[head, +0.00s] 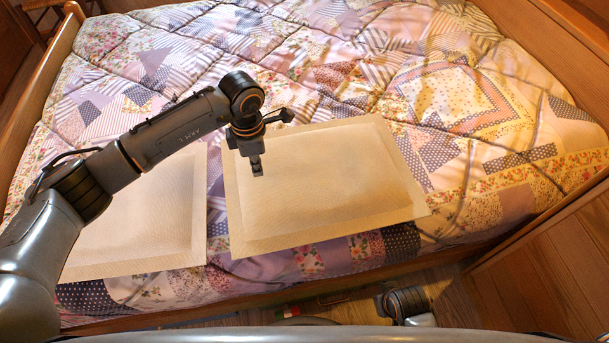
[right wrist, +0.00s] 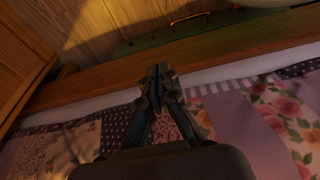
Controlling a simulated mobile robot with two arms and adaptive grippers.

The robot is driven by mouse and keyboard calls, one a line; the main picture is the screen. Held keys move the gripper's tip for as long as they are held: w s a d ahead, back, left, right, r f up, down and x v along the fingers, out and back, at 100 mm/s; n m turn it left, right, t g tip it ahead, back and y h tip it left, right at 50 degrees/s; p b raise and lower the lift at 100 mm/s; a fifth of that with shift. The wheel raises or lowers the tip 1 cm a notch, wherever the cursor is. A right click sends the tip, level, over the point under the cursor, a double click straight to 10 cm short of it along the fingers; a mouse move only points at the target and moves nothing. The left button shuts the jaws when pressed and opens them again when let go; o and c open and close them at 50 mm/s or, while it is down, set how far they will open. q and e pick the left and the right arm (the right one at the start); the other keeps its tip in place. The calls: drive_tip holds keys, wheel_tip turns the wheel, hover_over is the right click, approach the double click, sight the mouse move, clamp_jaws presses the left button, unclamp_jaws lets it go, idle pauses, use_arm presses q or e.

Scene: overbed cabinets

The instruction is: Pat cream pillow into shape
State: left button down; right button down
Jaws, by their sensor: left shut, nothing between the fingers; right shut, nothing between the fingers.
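Two flat cream pillows with flanged edges lie on the patchwork quilt. The right cream pillow (head: 325,180) lies slightly turned near the bed's front edge. The left cream pillow (head: 150,225) is partly hidden behind my left arm. My left gripper (head: 257,172) is shut and empty, pointing down over the upper left part of the right pillow. Whether it touches the cloth I cannot tell. My right gripper (right wrist: 160,75) shows in the right wrist view, shut and empty, near the wooden bed rail and quilt edge. No pillow shows in that view.
The quilt (head: 330,75) covers the bed, with free room behind and right of the pillows. A wooden bed rail (right wrist: 95,85) runs along the front edge. A wooden panel (head: 550,265) stands at the right. A green object with a handle (right wrist: 200,35) is beyond the rail.

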use_arm(q)
drive_tip(key=shift+f, duration=0.15)
drive_tip(key=shift+f+b, duration=0.2)
drive_tip(key=shift+b, duration=0.1)
drive_tip(key=shift+f, duration=0.15)
drive_tip(key=shift+f+b, duration=0.3)
drive_tip(key=shift+b, duration=0.05)
drive_tip(key=shift+f, duration=0.2)
drive_tip(key=shift+r, duration=0.15)
use_arm(e)
drive_tip(key=r, duration=0.5)
drive_tip(key=shift+w+r, duration=0.25)
drive_tip(key=shift+w, duration=0.1)
